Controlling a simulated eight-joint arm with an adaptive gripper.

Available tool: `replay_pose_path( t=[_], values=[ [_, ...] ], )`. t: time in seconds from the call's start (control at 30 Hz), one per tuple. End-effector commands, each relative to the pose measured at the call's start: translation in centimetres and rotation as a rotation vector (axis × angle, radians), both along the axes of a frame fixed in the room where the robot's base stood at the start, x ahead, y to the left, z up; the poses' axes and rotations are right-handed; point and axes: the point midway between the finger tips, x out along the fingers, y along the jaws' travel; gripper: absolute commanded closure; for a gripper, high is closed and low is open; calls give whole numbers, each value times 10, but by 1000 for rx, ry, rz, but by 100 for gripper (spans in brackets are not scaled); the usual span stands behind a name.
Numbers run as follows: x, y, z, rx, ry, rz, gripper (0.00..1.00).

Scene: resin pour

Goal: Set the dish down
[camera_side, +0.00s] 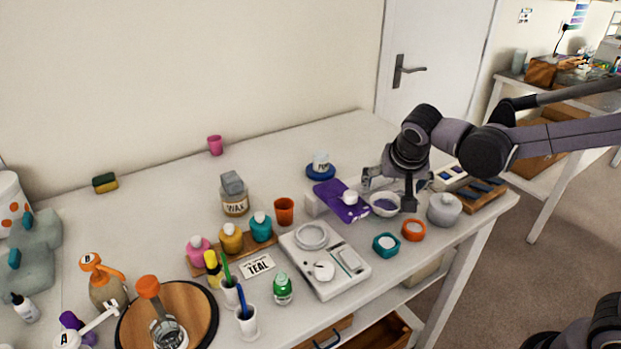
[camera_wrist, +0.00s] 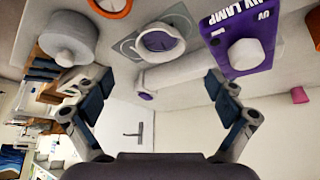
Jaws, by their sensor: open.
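The small white dish (camera_side: 384,211) with a purple-grey filling stands upright on the worktop, under and just in front of my gripper (camera_side: 390,188) in the side view. In the wrist view the dish (camera_wrist: 160,53) rests on a grey mat (camera_wrist: 127,46), ahead of the fingertips. My gripper (camera_wrist: 156,88) is open with nothing between its fingers. The dish looks apart from both fingers. One finger hides part of the dish's surroundings in the side view.
The purple UV lamp box (camera_side: 341,201) with a white knob is close on the left. A grey lidded pot (camera_side: 444,209) is close on the right. An orange-rimmed jar (camera_side: 414,230) and a teal jar (camera_side: 386,245) stand in front.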

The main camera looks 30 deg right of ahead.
Motion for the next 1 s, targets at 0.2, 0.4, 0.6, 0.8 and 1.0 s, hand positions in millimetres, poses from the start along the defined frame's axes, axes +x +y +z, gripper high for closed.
replay_pose_path(
  t=[0.2,0.4,0.6,0.8,1.0],
  values=[
    [-9,8,21,1,-1,0,6],
    [-17,7,27,3,3,20,6],
    [-52,-1,28,19,14,186,6],
    [-96,-5,20,16,-16,422,6],
    [-123,-4,11,-14,-67,587,6]
  ],
)
